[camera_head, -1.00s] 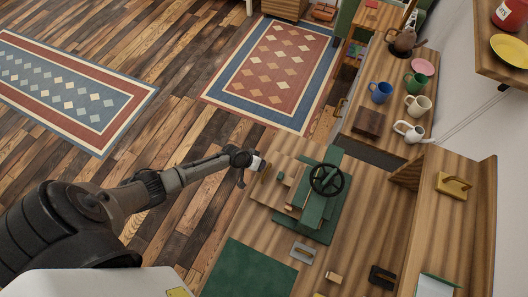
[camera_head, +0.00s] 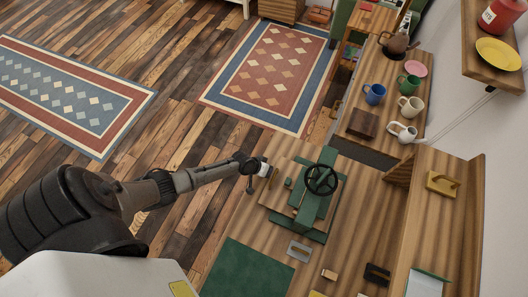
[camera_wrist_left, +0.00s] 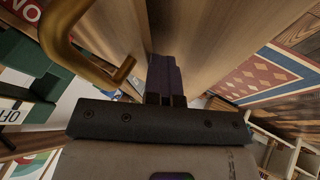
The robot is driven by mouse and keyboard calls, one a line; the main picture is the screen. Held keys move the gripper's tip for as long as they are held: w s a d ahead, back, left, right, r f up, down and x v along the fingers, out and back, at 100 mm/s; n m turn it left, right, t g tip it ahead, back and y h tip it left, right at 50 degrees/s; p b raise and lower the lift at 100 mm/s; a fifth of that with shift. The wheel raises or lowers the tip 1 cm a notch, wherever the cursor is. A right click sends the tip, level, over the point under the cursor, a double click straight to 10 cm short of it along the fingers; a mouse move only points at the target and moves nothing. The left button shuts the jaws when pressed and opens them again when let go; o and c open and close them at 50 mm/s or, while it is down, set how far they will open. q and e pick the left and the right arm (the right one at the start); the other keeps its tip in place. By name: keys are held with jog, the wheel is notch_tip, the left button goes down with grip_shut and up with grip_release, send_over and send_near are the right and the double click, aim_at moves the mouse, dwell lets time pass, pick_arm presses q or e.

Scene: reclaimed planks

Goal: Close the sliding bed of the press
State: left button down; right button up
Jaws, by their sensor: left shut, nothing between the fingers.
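The green press (camera_head: 328,157) with its dark handwheel (camera_head: 321,180) stands on the wooden bench. Its wooden sliding bed (camera_head: 279,197) lies under the frame, with a part still showing on the left side. My left gripper (camera_head: 267,172) is at the bed's left edge, shut and empty. In the left wrist view the shut dark fingers (camera_wrist_left: 165,78) point at a wooden surface, beside a curved brass handle (camera_wrist_left: 68,38). Whether the fingers touch the wood is unclear. The press's green parts (camera_wrist_left: 22,60) show at the left there. My right gripper is not in view.
A green mat (camera_head: 246,270) and a grey handle-shaped piece (camera_head: 299,250) lie on the bench in front of the press. Mugs (camera_head: 374,94) and a dark wooden block (camera_head: 362,124) stand on the counter behind. Open floor lies left of the bench.

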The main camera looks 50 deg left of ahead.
pick_arm(q)
jog(key=a, duration=0.1)
jog(key=s+a, duration=0.1)
jog(key=s+a+b, duration=0.1)
jog(key=a, duration=0.1)
jog(key=shift+r, duration=0.1)
jog(key=p+v, duration=0.1)
jog(key=v, duration=0.8)
jog(key=shift+r+p, duration=0.35)
jog(key=shift+p, duration=0.05)
jog(key=shift+s, duration=0.1)
